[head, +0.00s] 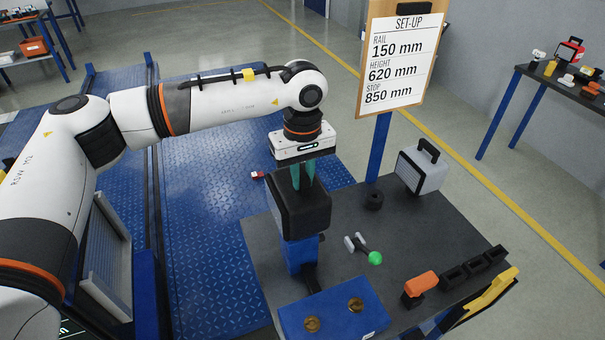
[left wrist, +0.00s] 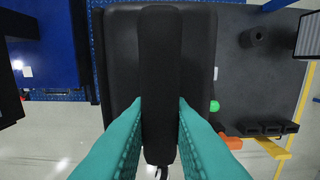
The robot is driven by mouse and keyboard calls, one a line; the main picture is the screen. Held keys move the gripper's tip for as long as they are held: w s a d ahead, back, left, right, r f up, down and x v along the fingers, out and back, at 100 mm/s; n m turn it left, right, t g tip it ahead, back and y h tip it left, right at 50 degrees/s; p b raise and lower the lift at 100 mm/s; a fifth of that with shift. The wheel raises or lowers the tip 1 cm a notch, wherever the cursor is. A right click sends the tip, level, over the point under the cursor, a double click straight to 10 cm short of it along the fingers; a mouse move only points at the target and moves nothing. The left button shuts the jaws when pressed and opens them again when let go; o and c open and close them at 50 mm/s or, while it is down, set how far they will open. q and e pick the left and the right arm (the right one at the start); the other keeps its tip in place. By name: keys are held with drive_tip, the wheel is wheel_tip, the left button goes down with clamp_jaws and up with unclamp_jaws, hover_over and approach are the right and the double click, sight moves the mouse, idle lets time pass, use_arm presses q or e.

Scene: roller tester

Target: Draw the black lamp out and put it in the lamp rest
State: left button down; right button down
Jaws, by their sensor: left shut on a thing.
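My left gripper (head: 304,176) points down over the black block (head: 303,218), which sits on a blue post at the table's left side. In the left wrist view the bar lies across the block, between the fingertips (left wrist: 160,108). I cannot tell whether the bar is free of the block, since the fingers hide much of it in the head view. A black holder with several pockets (head: 473,270) is at the table's right edge; I cannot tell whether it is the lamp rest.
A set-up sign (head: 400,55) stands behind the table.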

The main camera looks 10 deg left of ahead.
use_arm(q)
drive_tip(key=shift+w+r, duration=0.25)
drive_tip(key=shift+r, duration=0.55)
drive_tip(key=shift+s+r, duration=0.1)
drive_tip(key=shift+s, duration=0.2)
drive_tip(key=c, duration=1.9)
unclamp_jaws()
drive_tip(key=shift+w, duration=0.15)
drive_tip(key=shift+f, duration=0.25)
clamp_jaws()
drive_tip(key=shift+r, duration=0.15)
